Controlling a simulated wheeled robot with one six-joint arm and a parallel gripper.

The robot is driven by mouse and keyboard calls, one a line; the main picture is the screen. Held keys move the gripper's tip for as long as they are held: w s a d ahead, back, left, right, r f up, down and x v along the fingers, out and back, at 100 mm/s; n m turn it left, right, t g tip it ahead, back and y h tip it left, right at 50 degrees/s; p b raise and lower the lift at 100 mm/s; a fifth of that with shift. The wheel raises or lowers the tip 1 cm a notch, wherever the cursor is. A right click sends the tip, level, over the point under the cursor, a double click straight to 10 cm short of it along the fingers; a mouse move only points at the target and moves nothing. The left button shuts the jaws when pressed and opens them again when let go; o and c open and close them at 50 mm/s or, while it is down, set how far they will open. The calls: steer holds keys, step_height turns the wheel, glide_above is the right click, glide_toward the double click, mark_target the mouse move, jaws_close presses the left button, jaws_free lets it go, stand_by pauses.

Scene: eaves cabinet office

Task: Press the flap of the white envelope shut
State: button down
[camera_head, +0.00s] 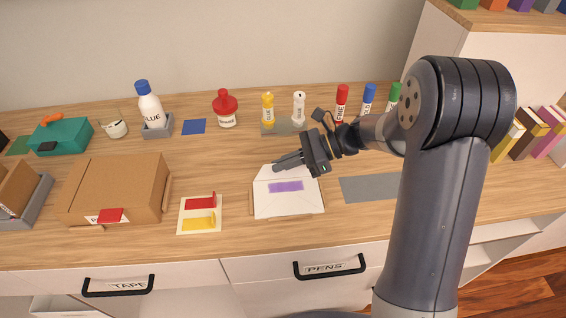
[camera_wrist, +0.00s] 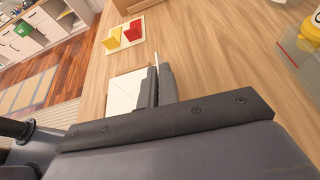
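The white envelope (camera_head: 290,208) lies on the counter, front centre, with a purple strip (camera_head: 286,187) across its upper part. Its pale flap (camera_head: 264,173) shows at the far edge and looks raised, partly behind my gripper; its exact angle is unclear. My gripper (camera_head: 277,166) is over the far end of the envelope, fingers pointing left. The fingers lie close together and look shut, with nothing seen between them. In the wrist view the envelope (camera_wrist: 123,92) is left of my fingers (camera_wrist: 156,75), and a thin white edge stands just beyond the fingertips. Contact cannot be told.
A card with a red and a yellow folded piece (camera_head: 200,215) lies left of the envelope, beside a cardboard box (camera_head: 117,190). A grey mat (camera_head: 370,188) lies to the right. Glue bottles and sticks (camera_head: 299,107) stand behind. Bare wood lies in front of the envelope.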

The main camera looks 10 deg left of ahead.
steer(key=n+b, duration=0.1)
steer(key=s+n+t+b, duration=0.1)
steer(key=b, duration=0.1)
steer(key=s+f+n+t+b, duration=0.1)
steer(key=b, duration=0.1)
steer(key=shift+d+y, duration=0.3)
steer(key=shift+y, duration=0.1)
steer(key=n+b, duration=0.1)
steer(key=b, duration=0.1)
steer(key=s+n+t+b, duration=0.1)
steer(key=b, duration=0.1)
steer(key=shift+s+d+f+t+y, duration=0.1)
steer(key=shift+s+d+t+y, duration=0.1)
steer(key=shift+t+y, duration=0.1)
steer(key=c, duration=1.7)
jaws_free()
steer(key=v, duration=1)
steer(key=shift+d+p, duration=0.35)
